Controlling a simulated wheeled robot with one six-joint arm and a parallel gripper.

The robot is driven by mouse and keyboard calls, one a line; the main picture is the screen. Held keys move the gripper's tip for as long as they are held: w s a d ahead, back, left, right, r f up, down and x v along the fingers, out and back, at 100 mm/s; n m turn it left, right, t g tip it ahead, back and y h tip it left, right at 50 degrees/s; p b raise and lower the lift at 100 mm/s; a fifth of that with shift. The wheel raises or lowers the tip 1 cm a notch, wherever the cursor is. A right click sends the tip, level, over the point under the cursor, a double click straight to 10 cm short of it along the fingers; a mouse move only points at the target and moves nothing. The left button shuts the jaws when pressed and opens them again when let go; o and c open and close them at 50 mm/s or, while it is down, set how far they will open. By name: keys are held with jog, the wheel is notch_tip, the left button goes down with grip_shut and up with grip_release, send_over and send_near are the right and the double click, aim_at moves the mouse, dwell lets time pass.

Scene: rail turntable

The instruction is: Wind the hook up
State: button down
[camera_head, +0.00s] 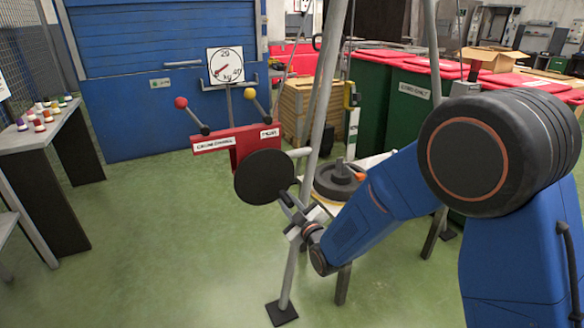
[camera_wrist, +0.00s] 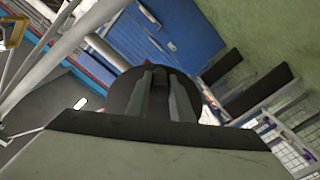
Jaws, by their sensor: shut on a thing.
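A round black disc (camera_head: 264,177), apparently the winding wheel, stands beside a grey tripod leg, with a grey stub (camera_head: 299,152) behind it. My gripper (camera_head: 288,201) is at the disc's lower right edge, shut on a part that looks like the disc's handle. In the wrist view the closed fingers (camera_wrist: 160,78) lie in front of the black disc (camera_wrist: 122,90) and hide what they hold. I cannot make out the hook in either view. A dark round weight (camera_head: 338,179) with a small orange piece sits on a stand under the tripod.
A red panel (camera_head: 232,145) with red-knobbed and yellow-knobbed levers is just behind the disc. A dial gauge (camera_head: 225,66) stands behind it. Tripod legs (camera_head: 436,100) rise close to my arm. Green bins (camera_head: 412,100) stand at the right; open green floor lies left.

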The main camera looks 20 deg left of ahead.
jog(key=shift+s+a+f, duration=0.1)
jog(key=shift+s+f, duration=0.15)
jog(key=shift+f, duration=0.05)
jog(key=shift+m, duration=0.3)
jog(key=shift+s+a+f+m, duration=0.25)
jog(key=shift+s+a+m, duration=0.25)
jog(key=shift+m, duration=0.35)
jog(key=shift+s+a+f+m, duration=0.25)
jog(key=shift+s+a+m, duration=0.15)
jog(key=shift+m, duration=0.45)
jog(key=shift+s, duration=0.1)
jog(key=shift+s+a+m, duration=0.4)
jog(key=shift+s+m, duration=0.05)
jog(key=shift+m, duration=0.45)
jog(key=shift+s+a+f+m, duration=0.1)
jog(key=shift+s+a+m, duration=0.4)
jog(key=shift+m, duration=0.4)
jog(key=shift+s+a+r+m, duration=0.2)
jog(key=shift+s+a+m, duration=0.3)
jog(key=shift+m, duration=0.4)
jog(key=shift+s+a+r+m, duration=0.2)
jog(key=shift+s+a+m, duration=0.25)
jog(key=shift+m, duration=0.45)
